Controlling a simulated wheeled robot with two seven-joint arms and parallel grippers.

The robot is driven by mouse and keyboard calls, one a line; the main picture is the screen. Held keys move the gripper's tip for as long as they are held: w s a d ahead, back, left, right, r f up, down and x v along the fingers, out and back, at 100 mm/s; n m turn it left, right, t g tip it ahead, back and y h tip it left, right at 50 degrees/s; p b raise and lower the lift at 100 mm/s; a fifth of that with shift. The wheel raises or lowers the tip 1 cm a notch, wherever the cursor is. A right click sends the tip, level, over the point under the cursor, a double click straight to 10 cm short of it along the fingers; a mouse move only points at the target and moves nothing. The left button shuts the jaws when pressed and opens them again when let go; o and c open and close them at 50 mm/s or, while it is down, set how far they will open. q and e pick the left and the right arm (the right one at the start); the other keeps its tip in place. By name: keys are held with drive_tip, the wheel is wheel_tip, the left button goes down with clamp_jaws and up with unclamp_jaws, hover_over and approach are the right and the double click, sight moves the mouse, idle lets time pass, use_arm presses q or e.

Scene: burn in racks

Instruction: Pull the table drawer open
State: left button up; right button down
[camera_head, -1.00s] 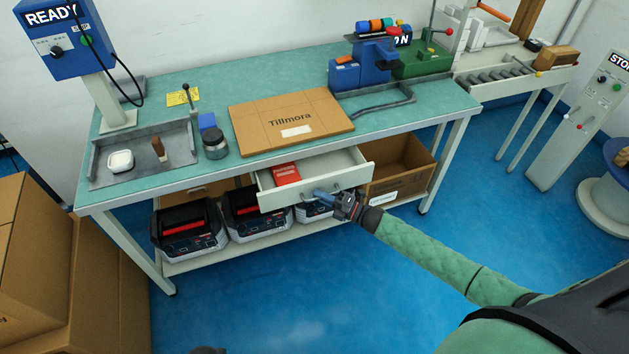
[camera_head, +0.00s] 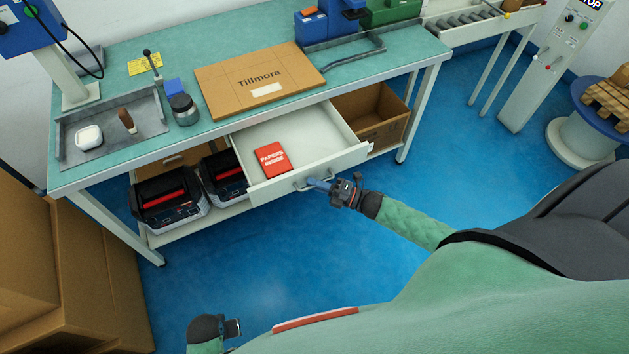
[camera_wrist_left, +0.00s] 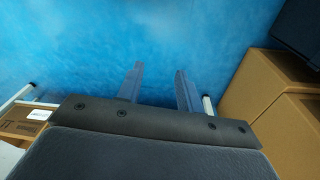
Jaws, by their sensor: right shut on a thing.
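The white table drawer (camera_head: 318,172) stands pulled out from under the green-topped workbench (camera_head: 255,112). A red booklet (camera_head: 271,159) lies inside it, its label reading "PAPERS INSIDE". My right gripper (camera_head: 318,185) is shut on the drawer handle (camera_head: 303,183) at the drawer's front. My left gripper (camera_head: 236,328) is low in the head view, away from the drawer. In the left wrist view its two fingers (camera_wrist_left: 158,88) are apart with nothing between them, above blue floor.
A flat Tillmora carton (camera_head: 262,80) and a metal tray (camera_head: 70,145) lie on the bench. Black-and-red units (camera_head: 170,198) and an open cardboard box (camera_head: 375,120) sit on the lower shelf. Large cartons (camera_head: 60,270) stand at left. The blue floor before the bench is clear.

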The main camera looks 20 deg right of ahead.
use_arm(q)
drive_tip(key=shift+r, duration=0.1)
drive_tip(key=shift+w, duration=0.1)
use_arm(e)
drive_tip(key=c, duration=1.8)
unclamp_jaws()
drive_tip(key=shift+o, duration=0.2)
